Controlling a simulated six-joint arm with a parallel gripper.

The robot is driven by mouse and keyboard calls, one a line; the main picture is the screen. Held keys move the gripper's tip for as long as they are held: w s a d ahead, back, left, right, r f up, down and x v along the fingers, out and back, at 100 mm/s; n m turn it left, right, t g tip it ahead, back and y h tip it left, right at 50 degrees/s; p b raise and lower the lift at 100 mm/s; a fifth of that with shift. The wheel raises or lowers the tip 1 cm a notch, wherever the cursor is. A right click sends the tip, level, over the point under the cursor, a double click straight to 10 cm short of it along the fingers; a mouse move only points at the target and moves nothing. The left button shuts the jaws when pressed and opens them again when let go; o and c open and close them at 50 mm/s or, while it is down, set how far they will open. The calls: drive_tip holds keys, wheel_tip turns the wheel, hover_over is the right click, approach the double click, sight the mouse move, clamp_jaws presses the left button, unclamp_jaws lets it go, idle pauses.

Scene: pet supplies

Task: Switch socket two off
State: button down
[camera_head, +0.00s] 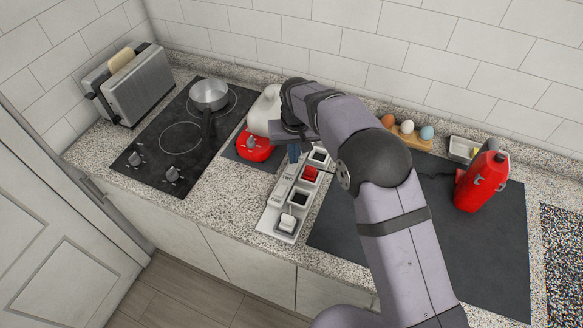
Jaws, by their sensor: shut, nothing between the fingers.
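A white power strip (269,224) lies on the counter, running from near my gripper toward the front edge. Its sockets form a row: a white one or plug (287,222) at the near end, a dark one (299,198), a red one (310,174), and another partly hidden at the far end. Small light-coloured parts, perhaps switches, line its left side; their positions are too small to read. My gripper (294,153) is shut and empty, pointing down at the strip's far end. I cannot tell whether it touches the strip. My arm hides part of that end.
A black cooktop (155,150) with a metal pot (209,94) and a toaster (138,85) are left. A red-and-white appliance (255,146) stands close left of my gripper. A dark mat (480,240) lies right.

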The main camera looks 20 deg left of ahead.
sight(294, 166)
drive_tip(key=shift+f+b, duration=0.4)
drive_tip(key=shift+f, duration=0.4)
drive_tip(key=shift+r, duration=0.15)
idle(0.4)
wheel_tip(294, 166, up, 7)
drive_tip(key=p, duration=0.5)
idle(0.3)
idle(0.4)
drive_tip(key=s+d+r+m, duration=0.2)
drive_tip(key=d, duration=1)
drive_tip(key=s+d+r+m, duration=0.1)
drive_tip(key=s+d+r, duration=0.15)
drive_tip(key=d, duration=0.95)
drive_tip(key=s+d+f+m+g+b, duration=0.1)
drive_tip(key=s+d+f+m, duration=0.2)
drive_tip(key=s+d, duration=1)
drive_tip(key=s, duration=0.4)
drive_tip(key=shift+s+d+g+h+b, duration=0.2)
drive_tip(key=shift+d+g+h+b, duration=0.1)
drive_tip(key=shift+h+b, duration=0.1)
